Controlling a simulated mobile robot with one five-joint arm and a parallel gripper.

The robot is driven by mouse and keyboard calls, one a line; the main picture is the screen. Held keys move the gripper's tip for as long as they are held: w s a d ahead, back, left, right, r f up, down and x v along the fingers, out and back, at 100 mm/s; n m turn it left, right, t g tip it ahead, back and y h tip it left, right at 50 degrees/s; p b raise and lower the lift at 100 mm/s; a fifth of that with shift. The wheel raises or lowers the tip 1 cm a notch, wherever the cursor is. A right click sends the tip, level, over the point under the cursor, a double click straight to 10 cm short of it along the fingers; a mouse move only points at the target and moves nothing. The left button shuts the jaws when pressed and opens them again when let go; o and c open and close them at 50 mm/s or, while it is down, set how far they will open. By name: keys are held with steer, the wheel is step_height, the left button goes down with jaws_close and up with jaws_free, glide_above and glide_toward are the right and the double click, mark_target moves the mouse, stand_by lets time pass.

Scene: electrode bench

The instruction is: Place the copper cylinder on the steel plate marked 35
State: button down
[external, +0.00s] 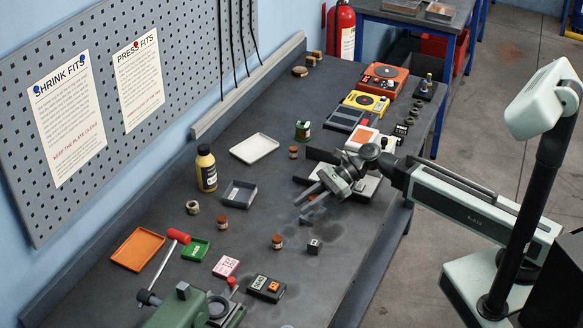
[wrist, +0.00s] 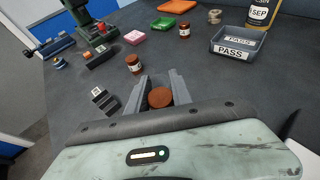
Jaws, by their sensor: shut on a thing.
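My gripper (external: 306,201) is over the right half of the bench, its fingers pointing down and left. In the wrist view, my gripper (wrist: 161,82) is shut on a round copper-brown cylinder (wrist: 160,97), its flat top showing between the fingers. The held cylinder cannot be made out in the external view. No plate with a readable 35 shows in either view. A pale flat-topped thing (external: 369,190), partly hidden by my arm, lies behind my gripper; I cannot tell its marking.
Brown jars with pale labels stand near, one (external: 277,241) left of a small dark block (external: 314,246). A grey PASS tray (wrist: 238,43), a yellow bottle (external: 206,168), an orange tray (external: 138,249) and a green machine (external: 183,305) stand around.

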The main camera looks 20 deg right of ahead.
step_height(320, 180, down, 2)
steer(key=shift+f+b, duration=0.2)
steer(key=shift+b, duration=0.35)
steer(key=shift+r, duration=0.2)
steer(key=shift+f, duration=0.15)
steer(key=c, duration=1.1)
jaws_free()
steer(key=shift+c, duration=0.2)
steer(key=shift+r+p, duration=0.35)
steer(key=shift+p, duration=0.05)
steer(key=p+v, duration=0.2)
steer(key=v, duration=0.4)
steer(key=shift+d, duration=0.15)
steer(key=shift+w+d+r, duration=0.1)
steer(key=shift+d, duration=0.4)
